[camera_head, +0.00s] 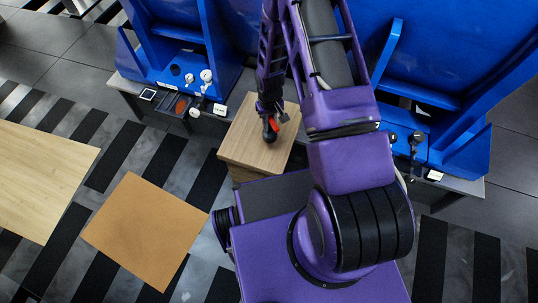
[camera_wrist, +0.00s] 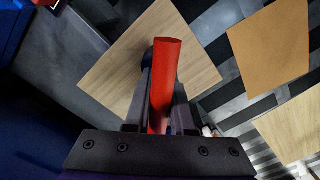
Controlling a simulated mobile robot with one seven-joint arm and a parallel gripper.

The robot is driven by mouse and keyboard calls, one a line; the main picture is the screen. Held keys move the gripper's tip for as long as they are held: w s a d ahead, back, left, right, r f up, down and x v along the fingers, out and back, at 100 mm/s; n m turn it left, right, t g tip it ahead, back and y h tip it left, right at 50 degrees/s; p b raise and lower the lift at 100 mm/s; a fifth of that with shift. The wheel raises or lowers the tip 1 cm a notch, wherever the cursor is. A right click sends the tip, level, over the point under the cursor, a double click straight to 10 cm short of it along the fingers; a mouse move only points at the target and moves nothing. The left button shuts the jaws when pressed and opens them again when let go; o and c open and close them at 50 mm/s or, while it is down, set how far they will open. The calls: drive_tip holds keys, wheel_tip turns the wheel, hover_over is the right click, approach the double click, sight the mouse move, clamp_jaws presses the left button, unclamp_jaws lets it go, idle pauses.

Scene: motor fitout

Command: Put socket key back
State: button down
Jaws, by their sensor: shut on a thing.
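The thing in my gripper has a red cylindrical handle, which I take for the socket key (camera_wrist: 166,78); its red part also shows small in the head view (camera_head: 274,124). My gripper (camera_wrist: 162,112) is shut on it, with dark fingers on both sides. In the head view my gripper (camera_head: 269,130) hangs over the small wooden-topped stand (camera_head: 245,150). A dark rounded shape shows beyond the fingers in the wrist view; I cannot tell whether it belongs to the key. Whether anything touches the wooden top is unclear.
Blue fixtures (camera_head: 190,40) rise behind grey benches. The left bench holds small white parts (camera_head: 206,75) and a dark-red tray (camera_head: 180,105); the right one holds a dark round-headed tool (camera_head: 417,138). A brown board (camera_head: 145,230) and a pale wooden tabletop (camera_head: 40,175) lie left.

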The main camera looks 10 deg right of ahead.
wheel_tip(320, 180, down, 12)
drive_tip(key=shift+s+r+b, duration=0.1)
drive_tip(key=shift+b, duration=0.8)
drive_tip(key=shift+f, duration=0.25)
drive_tip(key=c, duration=0.8)
unclamp_jaws()
drive_tip(key=shift+o, duration=0.2)
wheel_tip(320, 180, up, 12)
drive_tip(key=shift+r+p, duration=0.25)
drive_tip(key=shift+p, duration=0.8)
